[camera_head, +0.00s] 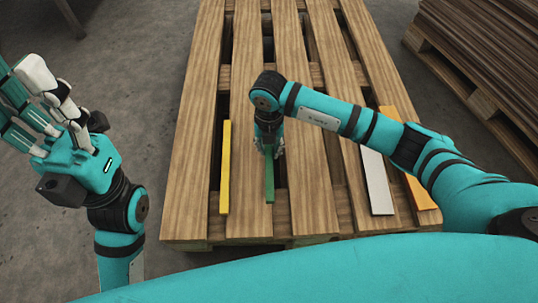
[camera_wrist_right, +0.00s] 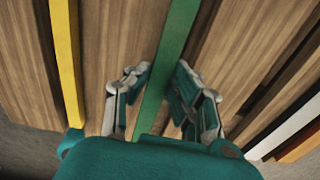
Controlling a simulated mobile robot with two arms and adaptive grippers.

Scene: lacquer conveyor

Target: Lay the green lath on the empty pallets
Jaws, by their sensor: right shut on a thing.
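The green lath (camera_head: 269,182) lies lengthwise along the wooden pallet (camera_head: 310,195), with its near end close to the pallet's front edge. My right gripper (camera_head: 269,152) points down over it, and its arm hides the lath's far part in the head view. In the right wrist view the green lath (camera_wrist_right: 176,48) runs between the fingers of my right gripper (camera_wrist_right: 163,80), which is shut on it. Whether the lath touches the slats or is slightly raised, I cannot tell. My left gripper (camera_head: 40,105) is raised beside the pallet at the left, fingers apart and empty.
A yellow lath (camera_head: 225,165) lies left of the green one on the same pallet. A white lath (camera_head: 377,182) and an orange lath (camera_head: 420,193) lie to its right. A loaded pallet of dark boards (camera_head: 490,50) stands at the back right. Grey floor (camera_head: 140,75) is clear on the left.

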